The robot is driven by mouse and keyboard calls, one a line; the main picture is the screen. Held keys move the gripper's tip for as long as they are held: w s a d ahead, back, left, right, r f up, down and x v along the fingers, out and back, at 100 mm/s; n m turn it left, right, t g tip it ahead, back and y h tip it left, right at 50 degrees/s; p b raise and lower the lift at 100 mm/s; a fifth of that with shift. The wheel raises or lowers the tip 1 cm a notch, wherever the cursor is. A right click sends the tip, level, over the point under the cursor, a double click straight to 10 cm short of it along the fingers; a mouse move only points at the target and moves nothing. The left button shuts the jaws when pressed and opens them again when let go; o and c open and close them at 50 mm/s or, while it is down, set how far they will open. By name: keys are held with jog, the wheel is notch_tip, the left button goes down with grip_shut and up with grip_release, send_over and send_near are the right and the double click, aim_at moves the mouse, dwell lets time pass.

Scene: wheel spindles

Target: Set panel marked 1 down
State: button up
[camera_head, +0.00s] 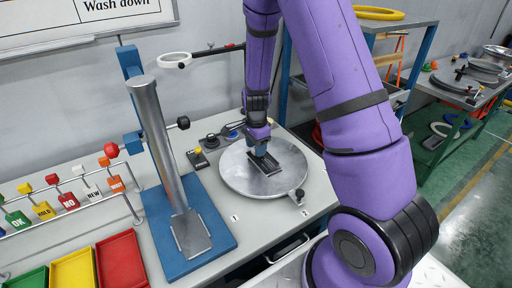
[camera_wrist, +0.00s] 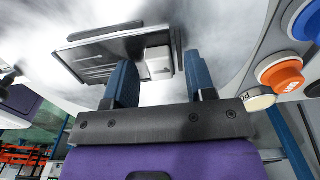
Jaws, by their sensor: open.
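A small dark flat panel (camera_head: 265,164) lies on the round metal turntable disc (camera_head: 236,177) on the bench. I cannot read a mark on it. My gripper (camera_head: 261,151) points down right over the panel. In the wrist view the panel (camera_wrist: 95,58) has dark raised edges and a pale block (camera_wrist: 158,62) at one end. The two blue fingertips of my gripper (camera_wrist: 160,72) are apart, with the pale block beyond and between them. I cannot tell whether the fingers touch it.
A blue stand (camera_head: 215,248) with a thick metal post (camera_head: 160,140) stands left of the disc. A small clamp (camera_head: 298,196) sits at the disc's right front edge. Buttons (camera_head: 232,133) are behind it.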

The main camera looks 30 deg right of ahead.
notch_tip(320, 180, up, 11)
notch_tip(320, 180, up, 10)
jog(key=n+t, duration=0.1)
jog(key=n, duration=0.3)
send_over(257, 163)
jog(key=s+a+r+n+t, duration=0.2)
jog(key=s+r+n, duration=0.5)
jog(key=s, duration=0.4)
jog(key=s+a+r+n+t, duration=0.2)
jog(key=s+r+n, duration=0.4)
jog(key=s, duration=0.5)
jog(key=shift+a+r+n, duration=0.35)
jog(key=shift+a+n, duration=0.05)
jog(key=shift+n, duration=0.1)
jog(key=shift+c, duration=0.2)
